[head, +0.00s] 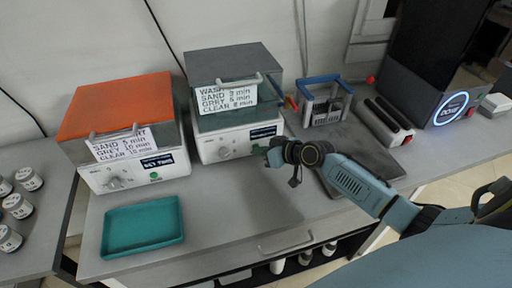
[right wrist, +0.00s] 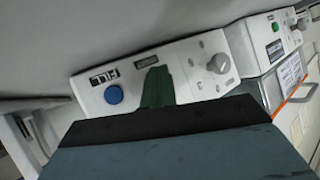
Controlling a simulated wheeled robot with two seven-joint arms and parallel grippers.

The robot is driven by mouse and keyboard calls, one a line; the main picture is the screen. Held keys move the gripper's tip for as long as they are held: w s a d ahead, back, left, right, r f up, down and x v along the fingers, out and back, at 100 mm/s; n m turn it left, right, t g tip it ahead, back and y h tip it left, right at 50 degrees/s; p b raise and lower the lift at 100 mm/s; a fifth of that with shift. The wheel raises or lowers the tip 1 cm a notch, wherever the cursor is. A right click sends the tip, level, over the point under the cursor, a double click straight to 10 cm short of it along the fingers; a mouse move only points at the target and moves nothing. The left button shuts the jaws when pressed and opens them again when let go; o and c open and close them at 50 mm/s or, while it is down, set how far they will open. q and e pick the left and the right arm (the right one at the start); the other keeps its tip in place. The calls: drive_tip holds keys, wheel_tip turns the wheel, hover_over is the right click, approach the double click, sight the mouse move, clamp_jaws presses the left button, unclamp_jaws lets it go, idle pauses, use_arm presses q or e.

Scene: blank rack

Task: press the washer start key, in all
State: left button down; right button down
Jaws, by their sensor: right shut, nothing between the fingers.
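The washer (head: 236,95) is the white machine with a grey lid and a label that begins "WASH". Its front panel (head: 213,150) has a knob and a lit display. In the right wrist view a round blue key (right wrist: 113,95) shows on the nearest white panel, with a knob (right wrist: 218,63) to its right. My right gripper (head: 274,154) is shut and empty at the right end of the washer's front. Its green finger (right wrist: 157,88) shows between the blue key and the knob; I cannot tell whether it touches the panel. My left gripper is out of view.
An orange-lidded machine (head: 117,102) stands left of the washer, with a teal tray (head: 142,227) before it. A blue-handled rack (head: 323,103), a dark mat (head: 357,150) and a dark machine with a glowing ring (head: 451,108) are at the right. The counter's front middle is clear.

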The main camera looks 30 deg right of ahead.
drive_tip(key=shift+s, duration=0.25)
drive_tip(key=shift+s+a+p, duration=0.15)
drive_tip(key=shift+s+p, duration=0.35)
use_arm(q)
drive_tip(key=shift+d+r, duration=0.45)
